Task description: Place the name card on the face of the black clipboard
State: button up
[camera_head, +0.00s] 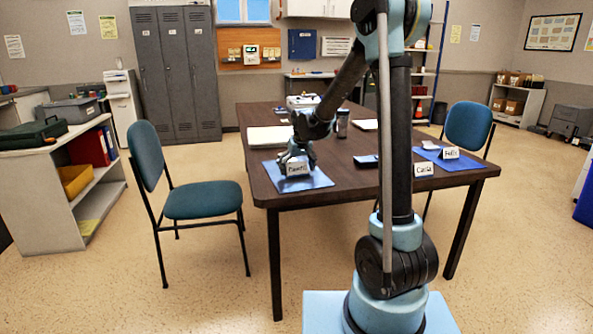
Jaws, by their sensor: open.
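A white name card (299,170) with a handwritten-looking name stands on the left blue mat (312,181). My gripper (296,160) is open, pointing down right at this card; its fingertips are small and partly hidden, so contact cannot be told. A second name card (424,170), reading like "Carla", stands near the table's front edge, right of my arm column. A third name card (450,153), reading like "Felix", stands on the right blue mat (462,162). I cannot make out a black clipboard for certain; my arm hides part of the dark tabletop.
The dark brown table (335,181) also bears pale papers (268,137), a dark cup (342,123) and a small dark blue item (367,161). A blue chair (195,199) stands left of the table, another (468,125) at its right.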

jog(key=shift+r, duration=0.1)
jog(key=v, duration=1.2)
jog(key=s+d+f+m+h, duration=0.1)
jog(key=s+d+f+m, duration=0.1)
jog(key=s+d, duration=1.45)
jog(key=s+d+f, duration=0.2)
jog(key=s+f, duration=0.1)
jog(key=s, duration=0.4)
jog(key=s+d+f+m+g, duration=0.1)
jog(key=s+f, duration=0.3)
jog(key=s, duration=0.2)
jog(key=s+d+f+m+g, duration=0.1)
jog(key=s+d+f, duration=0.1)
jog(key=s, duration=0.5)
jog(key=shift+s+d+f+h, duration=0.3)
jog(key=shift+d+f, duration=0.05)
jog(key=shift+f, duration=0.5)
